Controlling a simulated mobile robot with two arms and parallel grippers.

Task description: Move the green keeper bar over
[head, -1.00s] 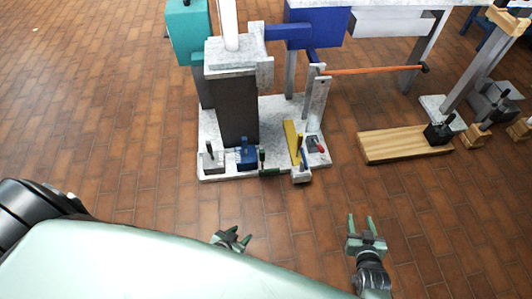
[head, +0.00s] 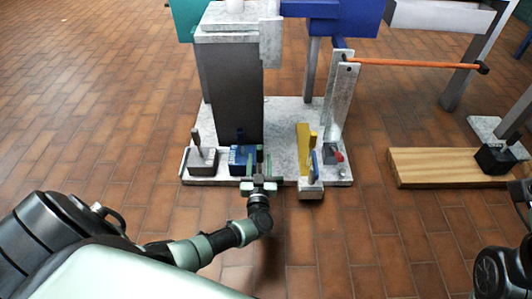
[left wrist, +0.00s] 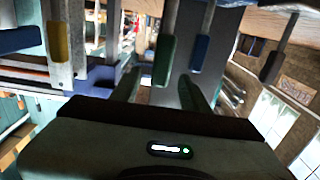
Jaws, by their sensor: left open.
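The green keeper bar (head: 259,154) stands upright at the front edge of the pale base plate (head: 285,115), between the blue block and the yellow bar. My left gripper (head: 258,166) is at it from the front, open, with one finger on each side of the bar. In the left wrist view the green bar (left wrist: 164,60) shows between and beyond the two spread fingers (left wrist: 158,90). I cannot tell whether either finger touches it. The bar's lower part and its block are mostly hidden by the gripper. My right gripper is out of view.
A blue block (head: 242,155) with a handle stands close left, and a grey block (head: 203,160) farther left. A yellow bar (head: 304,148) and a block with a red tip (head: 333,155) stand right. A dark column (head: 233,105) rises behind. A wooden plank (head: 440,167) lies right.

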